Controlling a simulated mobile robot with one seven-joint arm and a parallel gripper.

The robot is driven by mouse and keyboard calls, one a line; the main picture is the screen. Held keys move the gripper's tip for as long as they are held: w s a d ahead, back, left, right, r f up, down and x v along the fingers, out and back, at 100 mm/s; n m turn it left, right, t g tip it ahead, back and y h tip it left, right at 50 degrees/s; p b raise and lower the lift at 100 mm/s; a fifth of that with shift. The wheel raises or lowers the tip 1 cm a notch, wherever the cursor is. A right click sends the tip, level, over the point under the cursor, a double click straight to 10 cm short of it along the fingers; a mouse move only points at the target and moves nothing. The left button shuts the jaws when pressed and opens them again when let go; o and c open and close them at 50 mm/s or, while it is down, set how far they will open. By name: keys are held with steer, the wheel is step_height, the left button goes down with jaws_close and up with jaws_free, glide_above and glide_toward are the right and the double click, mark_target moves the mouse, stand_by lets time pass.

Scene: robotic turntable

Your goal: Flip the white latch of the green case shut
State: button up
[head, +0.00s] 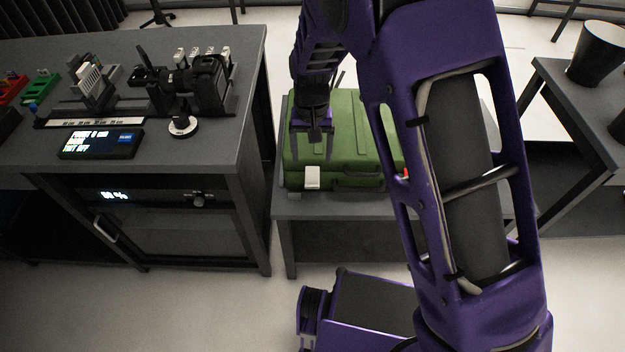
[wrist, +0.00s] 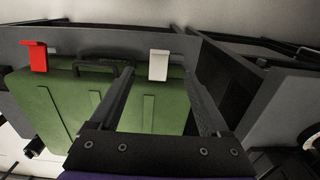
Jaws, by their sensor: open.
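The green case (head: 350,120) lies flat with its lid down on a low grey table. Its white latch (head: 312,177) is on the front side, left of the dark handle (head: 358,180). In the wrist view the white latch (wrist: 158,65) appears between my two fingertips, and the red latch (wrist: 35,56) is at the far left. My gripper (head: 312,155) is open and empty over the left part of the case, behind the white latch in the head view. It also shows in the wrist view (wrist: 160,74). I cannot tell whether the fingers touch the case or the latch's exact angle.
The low table (head: 340,207) has a narrow bare strip in front of the case. A taller dark bench (head: 150,160) with instruments and a small display (head: 100,143) stands at left. Another table with a dark bin (head: 597,55) is at right. My arm hides the case's right part.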

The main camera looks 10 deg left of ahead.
mark_target(312, 185)
step_height(312, 185, down, 11)
steer(key=shift+f+b, duration=0.1)
steer(key=shift+b, duration=0.35)
jaws_close()
